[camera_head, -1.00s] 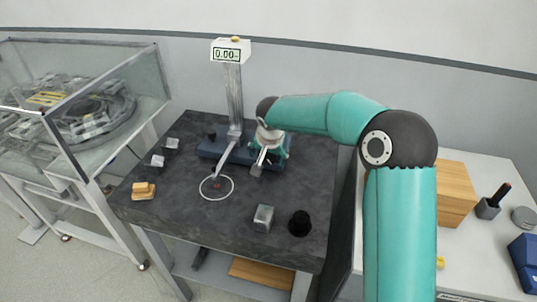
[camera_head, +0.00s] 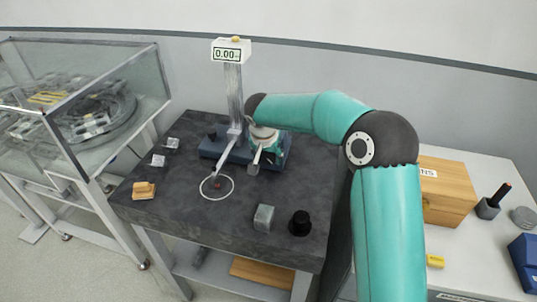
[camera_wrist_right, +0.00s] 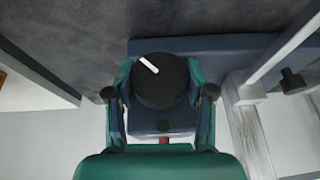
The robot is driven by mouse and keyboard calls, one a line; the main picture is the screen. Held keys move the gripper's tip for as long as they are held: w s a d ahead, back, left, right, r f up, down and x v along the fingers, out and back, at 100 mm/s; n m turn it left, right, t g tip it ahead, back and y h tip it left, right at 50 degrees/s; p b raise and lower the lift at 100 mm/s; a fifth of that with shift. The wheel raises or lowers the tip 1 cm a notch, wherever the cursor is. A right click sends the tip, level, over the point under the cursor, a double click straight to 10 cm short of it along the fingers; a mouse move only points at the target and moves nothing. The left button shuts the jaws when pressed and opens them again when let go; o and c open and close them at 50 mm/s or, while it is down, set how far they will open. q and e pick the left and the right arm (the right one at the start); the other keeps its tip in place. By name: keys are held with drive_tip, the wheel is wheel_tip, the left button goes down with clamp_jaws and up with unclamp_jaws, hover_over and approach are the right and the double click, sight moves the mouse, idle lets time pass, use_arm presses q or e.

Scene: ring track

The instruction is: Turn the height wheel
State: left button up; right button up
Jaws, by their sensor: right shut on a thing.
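The height gauge stands at the back of the dark table, with a blue base (camera_head: 210,149), a metal column (camera_head: 234,95) and a display (camera_head: 227,53) that reads 0.00. The height wheel (camera_wrist_right: 160,82) is a round black knob with a white mark pointing to the upper left in the wrist view. My right gripper (camera_head: 259,160) is at the right part of the gauge base. In the wrist view its fingers (camera_wrist_right: 161,92) are on both sides of the wheel, shut on it. In the head view the gripper hides the wheel. My left gripper is not in view.
A white ring mark (camera_head: 216,187) lies below the gauge's arm. A grey block (camera_head: 264,218) and a black piece (camera_head: 300,223) stand near the front edge. A wooden piece (camera_head: 144,190) is at the left. A glass-walled case (camera_head: 85,85) stands beside the table.

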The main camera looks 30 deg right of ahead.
drive_tip(key=shift+w+a+r+n+g+h+p, duration=0.1)
drive_tip(key=shift+n+g+h+p, duration=0.05)
drive_tip(key=shift+g+h+p, duration=0.35)
drive_tip(key=shift+w+a+r+n+g+h+p, duration=0.15)
drive_tip(key=shift+g+h+p, duration=0.15)
drive_tip(key=shift+g+h, duration=0.3)
drive_tip(key=n+g+h+p, duration=0.1)
drive_tip(key=g+h+p, duration=0.2)
drive_tip(key=shift+f, duration=0.2)
drive_tip(key=shift+g, duration=0.3)
drive_tip(key=o, duration=1.2)
drive_tip(key=shift+d+f, duration=0.1)
drive_tip(key=shift+c, duration=0.2)
drive_tip(key=shift+s, duration=0.1)
drive_tip(key=v, duration=0.7)
drive_tip(key=shift+a, duration=0.25)
